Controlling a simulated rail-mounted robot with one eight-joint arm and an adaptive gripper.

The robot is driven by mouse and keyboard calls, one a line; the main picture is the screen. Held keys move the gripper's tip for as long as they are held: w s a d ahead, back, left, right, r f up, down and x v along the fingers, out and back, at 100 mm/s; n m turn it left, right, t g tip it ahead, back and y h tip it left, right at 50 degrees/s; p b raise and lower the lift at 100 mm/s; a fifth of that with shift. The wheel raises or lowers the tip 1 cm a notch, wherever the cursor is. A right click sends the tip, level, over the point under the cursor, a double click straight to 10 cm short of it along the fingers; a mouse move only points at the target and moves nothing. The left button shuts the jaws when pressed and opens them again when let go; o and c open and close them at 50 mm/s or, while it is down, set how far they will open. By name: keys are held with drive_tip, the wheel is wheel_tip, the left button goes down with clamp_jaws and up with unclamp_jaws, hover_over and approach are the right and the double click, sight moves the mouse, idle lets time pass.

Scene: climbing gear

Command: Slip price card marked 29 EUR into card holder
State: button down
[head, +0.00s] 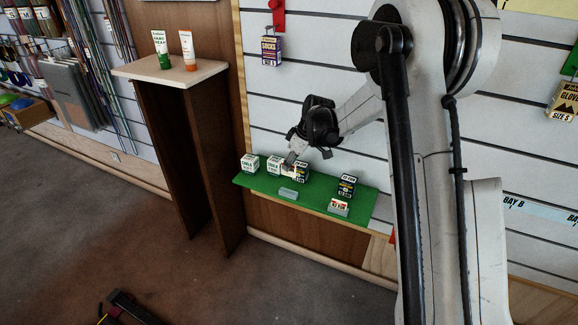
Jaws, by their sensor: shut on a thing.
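My gripper (291,159) reaches down over the green shelf (260,186) and is shut on a small pale card (294,171). The card is partly lost against the boxes behind it, and its print is too small to read. An empty-looking grey card holder (288,194) sits on the shelf just below and in front of the gripper, apart from the card. A second card holder (338,211) stands to the right with a white and red card (339,204) in it.
White boxes (250,163) stand at the left of the shelf, with another white box (274,165) and a dark box (301,172) close behind the gripper. Another dark box (346,187) stands behind the right holder. A wooden stand (170,70) with two tubes is at left.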

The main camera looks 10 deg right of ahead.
drive_tip(key=shift+f+b, duration=2.3)
drive_tip(key=shift+f, duration=2.15)
drive_tip(key=c, duration=1.7)
unclamp_jaws()
drive_tip(key=shift+c, duration=0.2)
drive_tip(key=shift+r, duration=0.1)
drive_tip(key=v, duration=1.1)
drive_tip(key=shift+r, duration=0.4)
